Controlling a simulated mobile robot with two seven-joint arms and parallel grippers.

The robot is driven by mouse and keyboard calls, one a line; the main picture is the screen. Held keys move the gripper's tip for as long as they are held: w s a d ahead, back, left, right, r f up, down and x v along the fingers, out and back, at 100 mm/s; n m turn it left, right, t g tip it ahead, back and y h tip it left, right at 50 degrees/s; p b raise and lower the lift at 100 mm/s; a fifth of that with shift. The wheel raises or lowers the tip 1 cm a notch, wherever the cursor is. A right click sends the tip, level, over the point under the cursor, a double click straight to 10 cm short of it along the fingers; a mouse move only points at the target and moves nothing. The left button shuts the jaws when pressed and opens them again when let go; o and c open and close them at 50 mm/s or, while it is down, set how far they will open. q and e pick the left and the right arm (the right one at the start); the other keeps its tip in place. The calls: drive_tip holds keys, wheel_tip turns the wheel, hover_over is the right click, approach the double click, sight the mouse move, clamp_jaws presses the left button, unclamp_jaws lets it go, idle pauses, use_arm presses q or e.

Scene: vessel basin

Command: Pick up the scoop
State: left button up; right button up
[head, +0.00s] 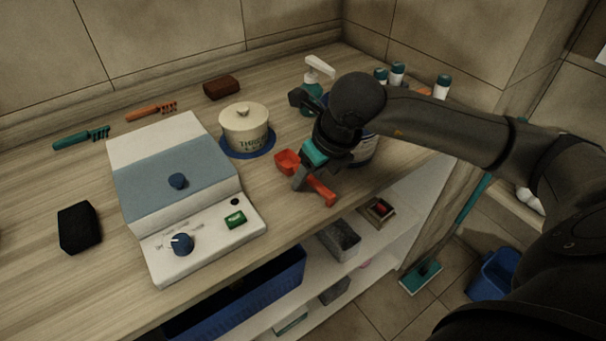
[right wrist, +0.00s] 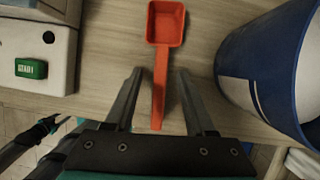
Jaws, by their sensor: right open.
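The red scoop (head: 321,190) lies on the wooden counter (head: 290,214) near its front edge, right of the white-and-blue machine. In the right wrist view the scoop (right wrist: 164,32) has its square bowl away from me and its handle pointing back between my fingers. My right gripper (head: 302,181) is over the scoop. In the right wrist view its two fingers (right wrist: 160,88) are spread, one on each side of the handle, with gaps on both sides. I cannot tell whether the fingertips are level with the handle.
The machine (head: 150,254) stands to the left. A lidded pot (head: 245,127) on a blue mat stands behind. A blue-and-white container (right wrist: 238,68) stands close right of the gripper. Shelves with bins (head: 340,239) lie below the front edge.

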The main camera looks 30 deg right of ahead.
sight(310, 177)
clamp_jaws()
idle(0.3)
drive_tip(key=shift+r, duration=0.1)
idle(0.5)
drive_tip(key=shift+r+p, duration=0.3)
drive_tip(key=shift+p, duration=0.3)
wheel_tip(310, 177, up, 20)
drive_tip(key=p, duration=0.3)
